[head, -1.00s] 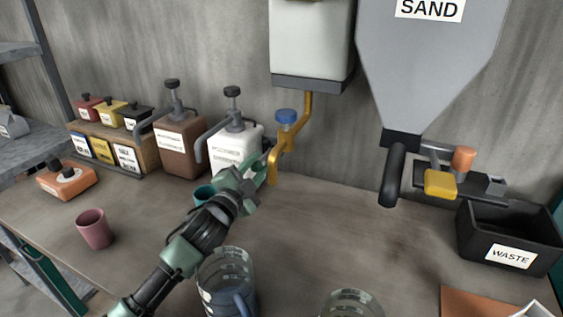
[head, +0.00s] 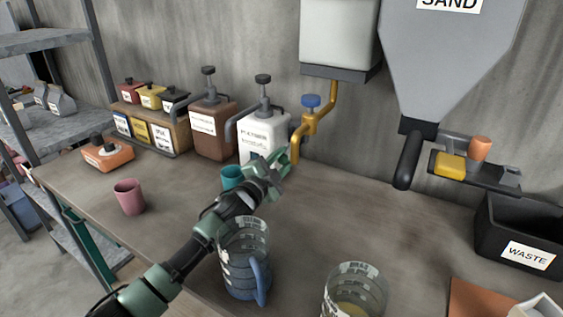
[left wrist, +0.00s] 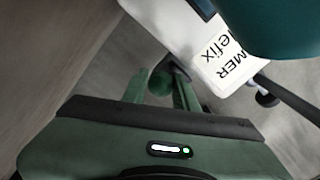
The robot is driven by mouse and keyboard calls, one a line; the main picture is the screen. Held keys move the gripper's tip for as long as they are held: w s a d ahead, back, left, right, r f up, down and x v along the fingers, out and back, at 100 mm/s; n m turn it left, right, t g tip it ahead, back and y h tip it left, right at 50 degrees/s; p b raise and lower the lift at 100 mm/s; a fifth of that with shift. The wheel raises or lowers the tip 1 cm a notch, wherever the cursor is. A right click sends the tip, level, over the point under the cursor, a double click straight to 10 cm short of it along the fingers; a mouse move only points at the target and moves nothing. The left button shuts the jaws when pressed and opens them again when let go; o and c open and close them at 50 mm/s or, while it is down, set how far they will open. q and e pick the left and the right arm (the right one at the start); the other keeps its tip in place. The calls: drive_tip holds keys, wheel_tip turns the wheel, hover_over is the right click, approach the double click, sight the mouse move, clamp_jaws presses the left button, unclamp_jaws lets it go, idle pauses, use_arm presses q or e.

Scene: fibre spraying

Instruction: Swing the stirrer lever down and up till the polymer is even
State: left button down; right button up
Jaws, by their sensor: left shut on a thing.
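The white polymer container (head: 262,135) stands on the bench against the wall, with a dark top knob and a grey curved arm at its left. Its partly readable label shows in the left wrist view (left wrist: 222,62). My left gripper (head: 282,163) is at the container's front right, just left of the yellow tap's spout. It is shut on a small dark part, seen between the green fingers in the left wrist view (left wrist: 170,84); I take this for the stirrer lever, mostly hidden by the fingers. The polymer inside is not visible. My right gripper is out of view.
A teal cup (head: 231,177) stands close behind my left arm. A blue-handled jug (head: 246,278) and another clear jug (head: 352,293) stand in front. The yellow tap (head: 309,122) hangs close right of the gripper. The bench's middle right is clear.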

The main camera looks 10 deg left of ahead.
use_arm(q)
drive_tip(key=shift+d+f, duration=0.1)
drive_tip(key=shift+f, duration=0.6)
drive_tip(key=c, duration=1.1)
unclamp_jaws()
drive_tip(key=shift+w, duration=0.2)
drive_tip(key=shift+r, duration=0.1)
drive_tip(key=shift+r+v, duration=0.2)
drive_tip(key=shift+v, duration=3.65)
drive_tip(key=shift+f, duration=0.15)
